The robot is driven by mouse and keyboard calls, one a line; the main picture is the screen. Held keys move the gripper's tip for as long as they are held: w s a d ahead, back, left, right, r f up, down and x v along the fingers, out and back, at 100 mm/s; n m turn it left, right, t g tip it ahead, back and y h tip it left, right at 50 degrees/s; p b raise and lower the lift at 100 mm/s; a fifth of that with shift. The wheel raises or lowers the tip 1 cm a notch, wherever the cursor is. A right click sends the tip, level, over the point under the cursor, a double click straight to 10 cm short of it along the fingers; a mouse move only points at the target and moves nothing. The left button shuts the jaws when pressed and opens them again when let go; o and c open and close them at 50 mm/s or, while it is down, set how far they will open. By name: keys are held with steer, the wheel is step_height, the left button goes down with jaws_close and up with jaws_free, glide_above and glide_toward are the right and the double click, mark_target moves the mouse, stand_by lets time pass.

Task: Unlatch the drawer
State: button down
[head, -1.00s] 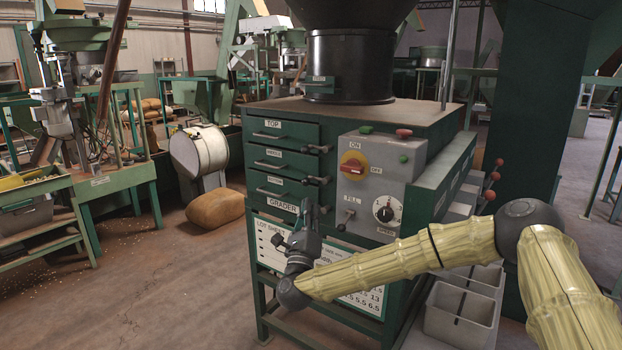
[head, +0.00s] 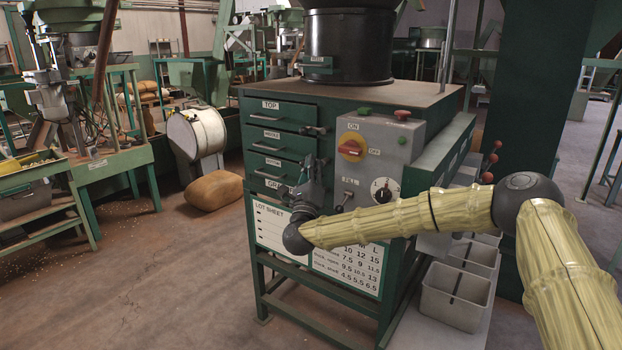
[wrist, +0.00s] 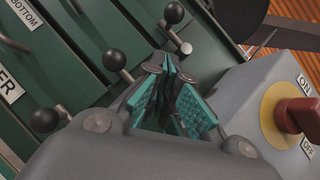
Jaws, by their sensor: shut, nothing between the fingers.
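The green grader cabinet (head: 352,98) has three stacked drawers: top (head: 280,114), middle (head: 278,143) and bottom (head: 276,168). The top drawer's latch (head: 315,130) shows at its right edge. My gripper (head: 318,168) is at the right edge of the lower drawers and hides the latches there. In the wrist view my gripper (wrist: 172,66) has its teal-padded fingers together and empty. Black-knobbed latch levers stand close to it: one beside the fingers (wrist: 115,60), one beyond them (wrist: 173,13) and one at the left (wrist: 44,118). I cannot tell whether the fingertips touch a lever.
The grey control box (head: 384,150) with a red and yellow switch (head: 352,148) projects just right of my gripper. Grey bins (head: 458,296) stand low at the cabinet's right side. A brown sack (head: 214,190) lies on the floor, with open floor in front.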

steer(key=shift+w+a+r, duration=0.2)
steer(key=shift+w+r, duration=0.3)
steer(key=shift+r, duration=0.2)
steer(key=shift+w+a+r, duration=0.2)
steer(key=shift+w+r, duration=0.3)
steer(key=shift+r, duration=0.15)
steer(key=shift+w+a+r, duration=0.2)
steer(key=shift+w+r, duration=0.3)
steer(key=shift+r, duration=0.2)
steer(key=shift+w+a+f+b, duration=0.1)
steer(key=shift+a+b, duration=0.1)
steer(key=shift+b, duration=0.25)
